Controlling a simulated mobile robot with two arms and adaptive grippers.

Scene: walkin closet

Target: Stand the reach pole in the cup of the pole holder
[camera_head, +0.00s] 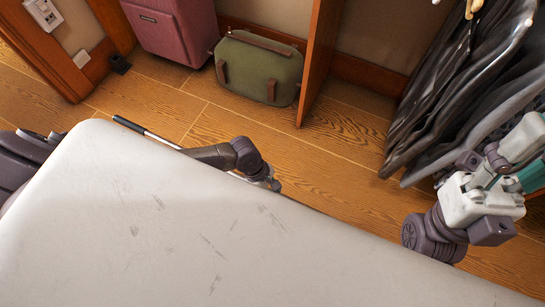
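The reach pole (158,136) shows as a thin silver shaft with a black end at upper left. It slants down to the right, passing behind my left arm. My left gripper (268,181) is at the shaft's lower right stretch, partly hidden by my pale body. Whether its fingers close on the pole cannot be seen. My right gripper (508,165) is at the right edge beside the hanging clothes, with no pole near it. Its fingers are not clear. A small black item (119,64) is by the wall at upper left. I cannot tell whether it is the pole holder; no cup is clearly visible.
A mauve suitcase (175,28) and a green bag (259,68) stand along the back wall. A wooden upright panel (321,62) divides the back. Dark clothes (455,85) hang at right. The wood floor (345,155) is open in the middle.

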